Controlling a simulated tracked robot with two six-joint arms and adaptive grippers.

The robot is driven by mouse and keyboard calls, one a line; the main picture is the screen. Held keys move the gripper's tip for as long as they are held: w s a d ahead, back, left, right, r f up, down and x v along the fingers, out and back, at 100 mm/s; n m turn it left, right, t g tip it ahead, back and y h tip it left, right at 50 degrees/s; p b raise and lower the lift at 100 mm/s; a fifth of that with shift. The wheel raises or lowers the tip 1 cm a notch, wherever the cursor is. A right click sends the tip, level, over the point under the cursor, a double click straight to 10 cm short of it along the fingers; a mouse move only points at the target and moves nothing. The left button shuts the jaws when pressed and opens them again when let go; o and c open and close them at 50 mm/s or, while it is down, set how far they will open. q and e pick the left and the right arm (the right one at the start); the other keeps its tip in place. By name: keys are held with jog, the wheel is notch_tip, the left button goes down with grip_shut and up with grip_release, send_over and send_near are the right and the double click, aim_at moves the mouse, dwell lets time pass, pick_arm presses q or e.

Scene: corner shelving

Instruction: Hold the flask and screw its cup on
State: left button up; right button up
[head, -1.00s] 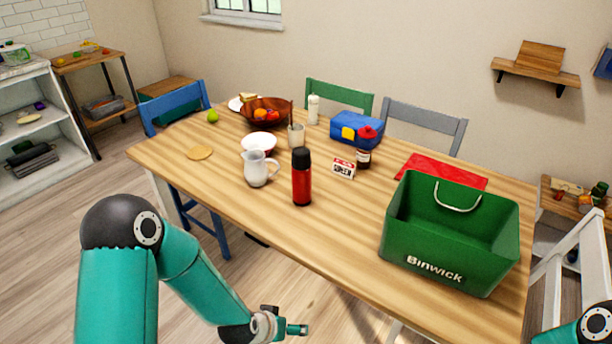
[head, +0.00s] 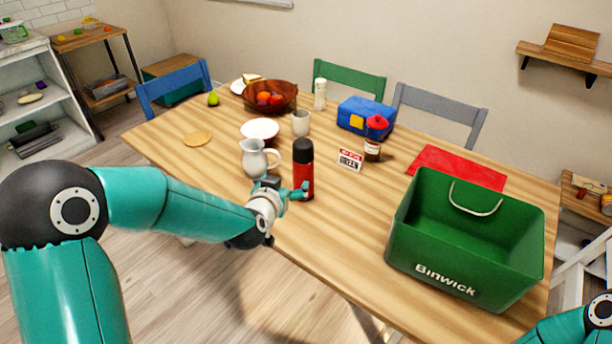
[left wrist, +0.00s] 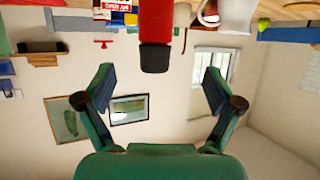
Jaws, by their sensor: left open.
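The flask (head: 303,176) is red with a black cup on its top, and it stands upright near the front edge of the wooden table. The black cup (head: 303,151) sits on the flask's top; how tightly cannot be told. My left gripper (head: 296,190) is at the flask's lower left side, open. In the left wrist view, which is upside down, the flask (left wrist: 156,24) and its black cup (left wrist: 155,57) hang between and beyond the spread fingers of the left gripper (left wrist: 157,82). My right gripper is not in view; only part of that arm shows at the lower right.
A white pitcher (head: 256,158) stands close to the left of the flask. A green Binwick basket (head: 420,245) stands to the right. A calendar block (head: 350,160), a jar (head: 372,149) and a mug (head: 300,123) are behind. The table between flask and basket is clear.

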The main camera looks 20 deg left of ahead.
aim_at(300, 171)
pick_arm(q)
jog(key=p+x, duration=0.1)
jog(key=x, duration=0.9)
jog(key=shift+w+f, duration=0.15)
jog(key=shift+f, duration=0.1)
jog(key=p+x, duration=0.1)
jog(key=x, duration=0.1)
jog(key=d+x, duration=0.1)
jog(key=x, duration=0.1)
jog(key=shift+f+p, duration=0.15)
jog(key=shift+p, duration=0.25)
jog(key=shift+w+a+f, duration=0.1)
jog(key=shift+w+f, duration=0.15)
jog(key=shift+w, duration=0.2)
jog(key=c, duration=1.5)
jog(key=shift+r, duration=0.1)
grip_shut()
